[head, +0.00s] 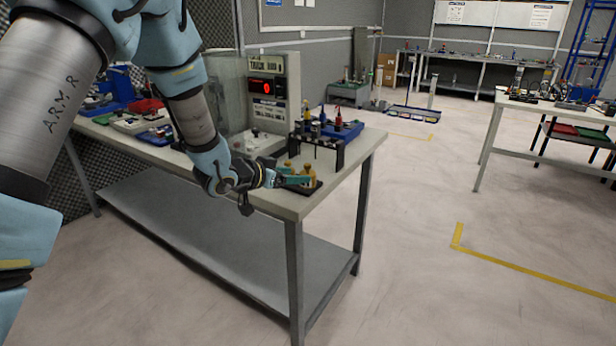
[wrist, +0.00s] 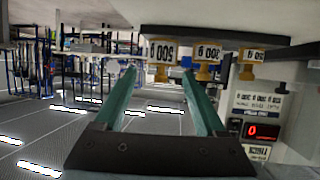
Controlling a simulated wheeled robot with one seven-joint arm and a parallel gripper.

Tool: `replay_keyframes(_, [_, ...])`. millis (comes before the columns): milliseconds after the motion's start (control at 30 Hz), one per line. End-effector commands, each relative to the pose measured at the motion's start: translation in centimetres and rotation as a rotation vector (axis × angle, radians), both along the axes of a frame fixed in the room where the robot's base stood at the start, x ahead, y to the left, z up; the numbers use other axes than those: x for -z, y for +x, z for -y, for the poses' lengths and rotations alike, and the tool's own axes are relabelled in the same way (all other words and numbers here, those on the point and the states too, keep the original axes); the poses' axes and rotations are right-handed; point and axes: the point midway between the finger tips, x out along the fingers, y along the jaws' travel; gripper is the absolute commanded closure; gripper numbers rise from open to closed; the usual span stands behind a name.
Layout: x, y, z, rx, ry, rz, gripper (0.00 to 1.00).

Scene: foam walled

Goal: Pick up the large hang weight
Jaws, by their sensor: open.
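Several brass hang weights with white labels stand in a row on a black base (head: 303,189) at the table's front corner. In the wrist view, which looks upside down, the leftmost weight (wrist: 161,54) appears between and just beyond my fingertips. Its label seems to read 500 g, so it is likely the large one. A middle weight (wrist: 207,54) is close to the right fingertip, and another weight (wrist: 252,56) is farther right. My gripper (wrist: 158,76) is open with nothing held. In the head view my gripper (head: 293,180) reaches the weights and partly hides them.
The table edge (head: 345,170) is close on the right. Other trays crowd the table's left.

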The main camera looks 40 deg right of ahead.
Motion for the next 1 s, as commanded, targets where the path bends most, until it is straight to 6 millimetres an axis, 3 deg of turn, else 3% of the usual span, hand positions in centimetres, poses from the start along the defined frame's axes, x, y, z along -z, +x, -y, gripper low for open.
replay_keyframes(167, [0.4, 0.2, 0.9, -0.001, 0.002, -0.001, 0.27])
replay_keyframes(500, [2.4, 0.6, 4.4, -0.001, 0.001, 0.000, 0.27])
replay_keyframes(800, [2.7, 0.7, 4.9, -0.004, 0.001, -0.001, 0.27])
replay_keyframes(1000, [2.7, 0.7, 4.9, -0.003, 0.001, 0.000, 0.47])
